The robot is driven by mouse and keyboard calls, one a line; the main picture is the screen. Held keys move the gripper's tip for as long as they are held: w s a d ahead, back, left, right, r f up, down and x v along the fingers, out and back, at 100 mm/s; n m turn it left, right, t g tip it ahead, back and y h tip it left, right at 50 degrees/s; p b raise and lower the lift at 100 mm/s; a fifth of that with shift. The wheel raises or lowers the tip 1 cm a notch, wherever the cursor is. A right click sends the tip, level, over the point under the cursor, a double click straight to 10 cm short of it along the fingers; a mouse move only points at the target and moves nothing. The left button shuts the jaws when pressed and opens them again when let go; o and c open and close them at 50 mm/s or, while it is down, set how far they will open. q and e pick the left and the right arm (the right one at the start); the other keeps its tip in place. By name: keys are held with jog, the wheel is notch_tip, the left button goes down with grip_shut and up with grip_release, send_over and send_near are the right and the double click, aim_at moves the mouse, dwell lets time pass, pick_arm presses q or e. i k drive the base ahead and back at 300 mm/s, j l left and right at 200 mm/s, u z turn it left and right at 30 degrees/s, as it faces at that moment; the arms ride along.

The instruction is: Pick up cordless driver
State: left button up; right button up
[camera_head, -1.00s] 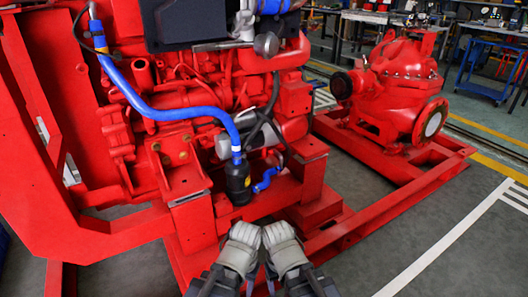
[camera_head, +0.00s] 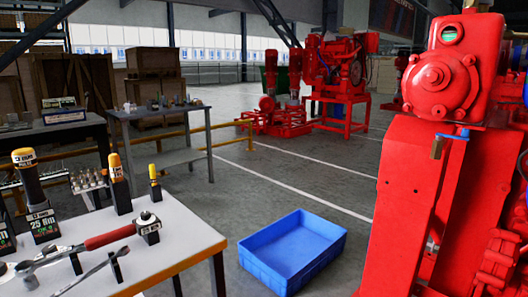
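I cannot make out a cordless driver for certain. A white-topped table (camera_head: 178,245) at the lower left holds several tools. On it are a dark tool with a yellow top (camera_head: 30,180) in a labelled holder, a smaller black and yellow tool (camera_head: 118,180), a thin yellow-topped one (camera_head: 154,185), and a red-handled ratchet-like tool (camera_head: 110,237) lying on stands. The table's left part is cut off by the picture edge. Neither of my grippers shows in the head view.
An empty-looking blue crate (camera_head: 293,250) sits on the floor right of the table. A large red machine (camera_head: 405,190) fills the right side. A grey bench (camera_head: 165,110) and a yellow rail (camera_head: 225,125) stand behind. Grey floor is clear beyond the crate.

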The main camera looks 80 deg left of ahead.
aim_at(25, 160)
jog(key=u, duration=4.05)
